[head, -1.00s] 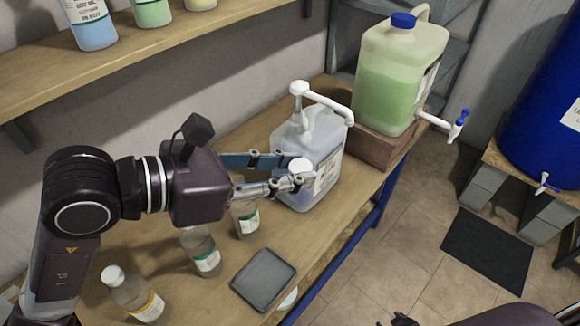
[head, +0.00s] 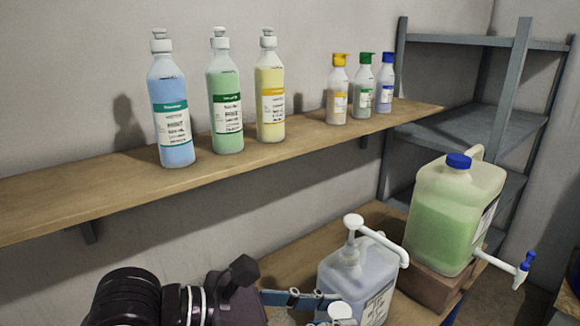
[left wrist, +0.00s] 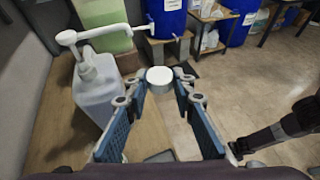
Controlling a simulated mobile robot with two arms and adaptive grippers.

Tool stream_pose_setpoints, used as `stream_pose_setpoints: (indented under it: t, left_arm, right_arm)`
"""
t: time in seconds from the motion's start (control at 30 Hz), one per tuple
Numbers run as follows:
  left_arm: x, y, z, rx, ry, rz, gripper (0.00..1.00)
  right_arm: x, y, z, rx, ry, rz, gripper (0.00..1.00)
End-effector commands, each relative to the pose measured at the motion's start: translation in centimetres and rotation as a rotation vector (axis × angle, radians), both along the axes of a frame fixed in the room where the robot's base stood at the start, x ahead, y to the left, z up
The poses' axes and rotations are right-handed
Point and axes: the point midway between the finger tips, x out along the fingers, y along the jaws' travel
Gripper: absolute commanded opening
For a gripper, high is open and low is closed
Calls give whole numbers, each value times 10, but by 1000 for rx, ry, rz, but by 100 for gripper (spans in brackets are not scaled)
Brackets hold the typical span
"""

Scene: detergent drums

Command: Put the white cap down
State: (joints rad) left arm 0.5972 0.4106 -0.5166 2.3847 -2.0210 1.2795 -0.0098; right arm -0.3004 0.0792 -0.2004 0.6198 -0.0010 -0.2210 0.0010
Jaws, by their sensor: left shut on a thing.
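My left gripper (head: 318,303) is at the bottom of the head view, in front of the pump container. It is shut on the white cap (head: 340,311), whose round top shows between the fingers. In the left wrist view my left gripper (left wrist: 160,84) holds the white cap (left wrist: 160,76) at its fingertips, with the bench (left wrist: 146,135) below. The cap is apart from the pump container (left wrist: 98,92). Part of my right arm (left wrist: 285,132) shows at the right of that view; the state of its gripper is unclear.
The pump container (head: 355,280) with white pump and the green drum (head: 450,215) with blue cap and tap stand beyond the gripper. Several bottles stand on the wall shelf (head: 60,205). A dark tray (left wrist: 160,157) lies on the bench below the gripper.

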Motion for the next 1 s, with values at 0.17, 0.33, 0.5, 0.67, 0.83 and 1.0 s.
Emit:
stream_pose_setpoints:
  t: [0.17,0.33,0.5,0.67,0.83,1.0]
  left_arm:
    - [15,44,-27,4,9,60,1]
    - [23,88,-51,6,9,120,1]
    - [26,130,-71,6,9,177,1]
    - [25,166,-87,6,8,226,1]
    - [22,203,-101,5,7,271,1]
    - [18,233,-109,5,5,302,1]
  right_arm:
    - [0,0,0,0,-1,0,43]
    - [1,0,0,0,-1,0,43]
    - [1,0,0,0,-1,0,43]
    - [1,0,0,0,-1,0,43]
    - [1,0,0,0,-1,-1,43]
    - [1,0,0,1,-2,-1,43]
